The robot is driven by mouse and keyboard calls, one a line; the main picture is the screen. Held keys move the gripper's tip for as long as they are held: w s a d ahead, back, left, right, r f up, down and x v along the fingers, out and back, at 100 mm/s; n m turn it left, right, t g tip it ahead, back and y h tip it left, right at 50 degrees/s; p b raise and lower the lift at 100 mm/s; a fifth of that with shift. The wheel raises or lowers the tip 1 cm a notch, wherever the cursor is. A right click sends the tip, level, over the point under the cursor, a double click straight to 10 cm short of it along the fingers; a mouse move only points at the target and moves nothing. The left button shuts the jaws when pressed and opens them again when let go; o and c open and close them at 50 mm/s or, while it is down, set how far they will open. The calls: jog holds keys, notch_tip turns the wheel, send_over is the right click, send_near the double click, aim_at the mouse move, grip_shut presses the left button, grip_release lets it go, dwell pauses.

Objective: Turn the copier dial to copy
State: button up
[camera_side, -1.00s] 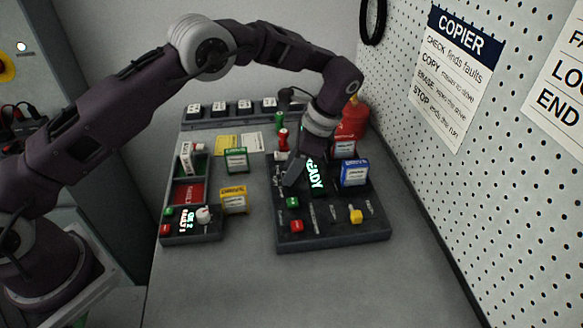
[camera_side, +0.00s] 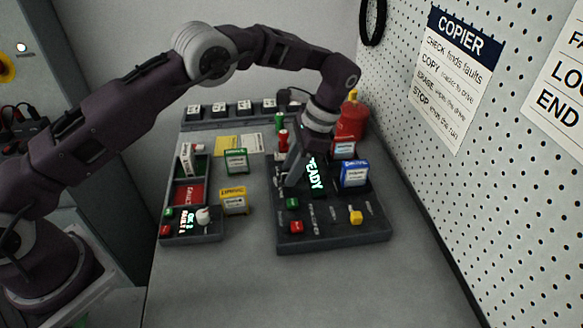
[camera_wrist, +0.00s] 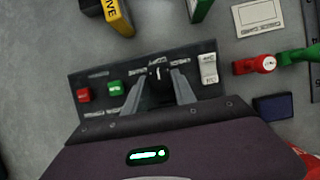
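The dark copier panel (camera_side: 335,238) lies on the bench, with a lit screen (camera_side: 315,174) partly covered by my gripper; the letters "EADY" show. My gripper (camera_side: 288,184) points down over the panel's left side. In the wrist view my gripper (camera_wrist: 158,76) has its two fingers apart, one on each side of a dark dial (camera_wrist: 158,92). A short white mark shows by the dial, at the fingertips. I cannot tell whether the fingers touch the dial. The labels around it are too small to read.
A green button (camera_wrist: 114,87), a red button (camera_wrist: 83,95) and a white switch (camera_wrist: 208,68) sit beside the fingers. A blue box (camera_side: 354,173) stands at the panel's right. A yellow box (camera_side: 233,201) and a green box (camera_side: 236,160) stand left. The front bench is clear.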

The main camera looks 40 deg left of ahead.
aim_at(301, 179)
jog(key=shift+o, duration=1.4)
jog(key=v, duration=0.5)
jog(key=shift+w+r, duration=0.15)
jog(key=shift+r, duration=0.1)
jog(key=shift+d+r, duration=0.25)
jog(key=shift+r, duration=0.45)
